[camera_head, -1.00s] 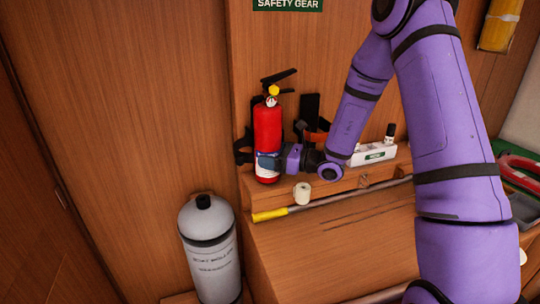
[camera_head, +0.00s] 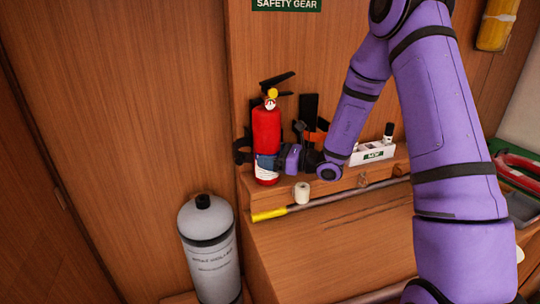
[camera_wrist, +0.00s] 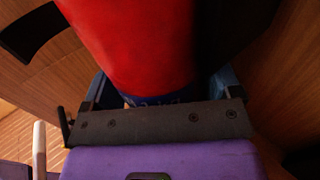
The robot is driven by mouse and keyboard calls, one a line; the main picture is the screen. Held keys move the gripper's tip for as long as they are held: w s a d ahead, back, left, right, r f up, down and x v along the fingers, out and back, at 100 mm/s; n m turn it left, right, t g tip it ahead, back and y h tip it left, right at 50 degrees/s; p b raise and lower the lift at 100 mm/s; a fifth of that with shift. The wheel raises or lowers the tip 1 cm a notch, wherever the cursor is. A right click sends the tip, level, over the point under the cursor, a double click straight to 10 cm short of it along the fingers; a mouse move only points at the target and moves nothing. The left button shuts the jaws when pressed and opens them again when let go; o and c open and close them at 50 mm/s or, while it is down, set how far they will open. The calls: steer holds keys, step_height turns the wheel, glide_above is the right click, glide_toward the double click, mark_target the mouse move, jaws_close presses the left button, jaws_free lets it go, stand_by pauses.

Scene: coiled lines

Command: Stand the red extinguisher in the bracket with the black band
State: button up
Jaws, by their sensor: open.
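The red extinguisher (camera_head: 267,132) stands upright on the wooden ledge, with its black handle at the top. It is in front of the bracket with the black band (camera_head: 242,152), whose black parts show at its left side; their fit behind it is hidden. My gripper (camera_head: 266,163) reaches in from the right at the extinguisher's lower body. In the wrist view, its open fingers (camera_wrist: 162,94) lie on either side of the red extinguisher (camera_wrist: 135,45). I cannot tell whether they touch it.
Another black bracket (camera_head: 309,108) with an orange band is just right. A grey cylinder (camera_head: 208,245) stands lower left.

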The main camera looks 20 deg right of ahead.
steer(key=shift+d+f, duration=0.35)
steer(key=shift+d, duration=0.15)
steer(key=v, duration=0.9)
steer(key=shift+s+d+r, duration=0.15)
steer(key=shift+s+r, duration=0.15)
steer(key=shift+s, duration=0.25)
steer(key=shift+d, duration=0.1)
